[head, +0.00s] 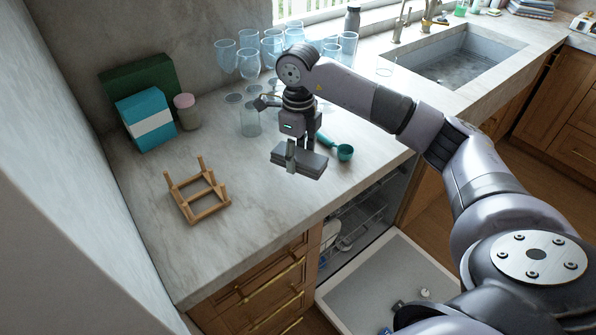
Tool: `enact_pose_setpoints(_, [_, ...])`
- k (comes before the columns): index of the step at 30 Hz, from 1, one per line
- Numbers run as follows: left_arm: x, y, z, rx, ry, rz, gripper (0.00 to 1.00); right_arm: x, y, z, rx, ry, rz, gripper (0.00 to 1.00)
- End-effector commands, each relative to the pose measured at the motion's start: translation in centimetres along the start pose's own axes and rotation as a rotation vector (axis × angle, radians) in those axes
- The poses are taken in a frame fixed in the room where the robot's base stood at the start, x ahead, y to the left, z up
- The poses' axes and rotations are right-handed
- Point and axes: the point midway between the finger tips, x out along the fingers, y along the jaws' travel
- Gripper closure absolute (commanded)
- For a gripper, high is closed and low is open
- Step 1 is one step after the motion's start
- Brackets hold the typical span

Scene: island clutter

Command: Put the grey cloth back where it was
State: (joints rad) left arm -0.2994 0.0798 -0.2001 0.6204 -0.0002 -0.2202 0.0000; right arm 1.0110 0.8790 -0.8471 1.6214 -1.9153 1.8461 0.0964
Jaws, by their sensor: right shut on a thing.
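The grey cloth (312,163) is a flat, folded grey slab near the front right of the marble counter. My right gripper (291,155) points down and is shut on it, with a finger over its near side. The cloth appears held over the counter near its front edge; I cannot tell whether it touches the surface. My left gripper is not in view.
A teal scoop (338,147) lies just right of the cloth. A wooden peg rack (198,200) stands left on the marble counter (250,225). Several glasses (249,63), a teal box (148,122) and a jar (187,112) stand behind. The dishwasher door (372,275) is open below.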

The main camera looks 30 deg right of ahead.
Motion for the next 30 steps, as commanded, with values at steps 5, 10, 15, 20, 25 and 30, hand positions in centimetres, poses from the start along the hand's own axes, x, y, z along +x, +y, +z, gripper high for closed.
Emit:
enact_pose_setpoints(5, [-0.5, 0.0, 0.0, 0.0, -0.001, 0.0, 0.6, 2.0, 0.0, 0.0, -0.001, 0.0, 0.001, 0.75])
enact_pose_setpoints(10, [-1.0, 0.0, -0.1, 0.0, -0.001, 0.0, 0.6, 4.0, 0.1, -0.1, -0.001, 0.003, 0.003, 0.75])
enact_pose_setpoints(15, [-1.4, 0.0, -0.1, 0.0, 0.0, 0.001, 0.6, 6.2, 0.1, 0.0, -0.001, 0.001, 0.001, 0.75])
enact_pose_setpoints(20, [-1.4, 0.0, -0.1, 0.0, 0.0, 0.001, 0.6, 6.5, 0.0, 0.1, -0.002, -0.002, 0.0, 0.75])
enact_pose_setpoints(25, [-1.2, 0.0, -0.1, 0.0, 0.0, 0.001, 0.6, 6.6, 0.0, 0.0, -0.001, -0.001, 0.0, 0.75])
enact_pose_setpoints(30, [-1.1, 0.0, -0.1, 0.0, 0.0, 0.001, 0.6, 6.8, 0.0, 0.0, -0.001, -0.001, 0.0, 0.47])
